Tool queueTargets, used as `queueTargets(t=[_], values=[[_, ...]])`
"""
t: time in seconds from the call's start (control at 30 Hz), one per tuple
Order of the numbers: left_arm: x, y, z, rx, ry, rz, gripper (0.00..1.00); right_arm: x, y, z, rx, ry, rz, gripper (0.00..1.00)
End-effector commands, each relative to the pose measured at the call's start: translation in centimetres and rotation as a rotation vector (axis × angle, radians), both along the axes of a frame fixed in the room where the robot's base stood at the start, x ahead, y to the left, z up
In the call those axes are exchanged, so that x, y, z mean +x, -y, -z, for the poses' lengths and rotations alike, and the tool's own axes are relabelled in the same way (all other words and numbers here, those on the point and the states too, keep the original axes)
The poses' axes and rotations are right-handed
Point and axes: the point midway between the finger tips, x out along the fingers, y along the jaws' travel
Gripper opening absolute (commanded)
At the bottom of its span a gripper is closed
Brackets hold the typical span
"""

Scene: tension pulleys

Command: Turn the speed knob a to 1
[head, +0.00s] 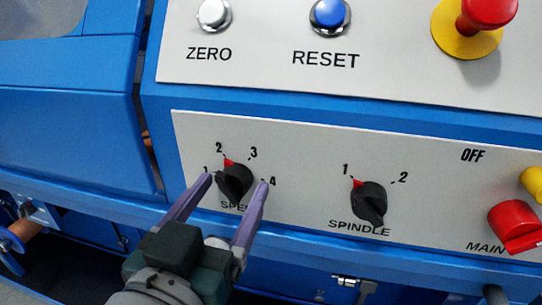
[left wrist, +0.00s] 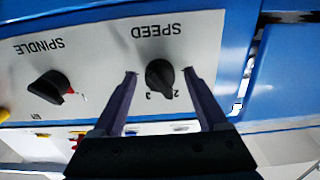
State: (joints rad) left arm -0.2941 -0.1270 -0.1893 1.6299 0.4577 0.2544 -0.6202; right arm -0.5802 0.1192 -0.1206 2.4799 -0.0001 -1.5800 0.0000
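The black speed knob (head: 235,184) sits on the light grey panel, with marks 1 to 4 around it. Its red pointer is at 2. My left gripper (head: 236,181) is open, with one purple finger on each side of the knob. In the left wrist view, the knob (left wrist: 159,76) lies between the two fingertips (left wrist: 160,72), with a visible gap on both sides. That view is upside down, and the SPEED label is above the knob. In the head view the fingers partly cover the 1 and the SPEED label. My right gripper is not in view.
The spindle knob (head: 369,203) is to the right, its red pointer at 1. A red main switch (head: 514,226) is at the far right. Above are the ZERO button (head: 213,14), the blue RESET button (head: 329,15) and a red emergency button (head: 488,12).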

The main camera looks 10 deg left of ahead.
Motion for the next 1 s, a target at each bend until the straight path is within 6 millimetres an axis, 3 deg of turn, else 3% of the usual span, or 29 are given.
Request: queueTargets(t=[0.07,0.63,1.0], values=[[-0.02,0.00,0.00,0.000,0.000,0.000,0.65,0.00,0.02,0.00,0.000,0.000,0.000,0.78],[-0.03,-0.01,0.00,0.001,0.001,0.000,0.01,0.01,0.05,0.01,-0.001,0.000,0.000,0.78],[-0.03,-0.01,-0.06,-0.034,0.000,0.000,0.00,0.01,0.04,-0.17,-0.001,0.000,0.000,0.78]])
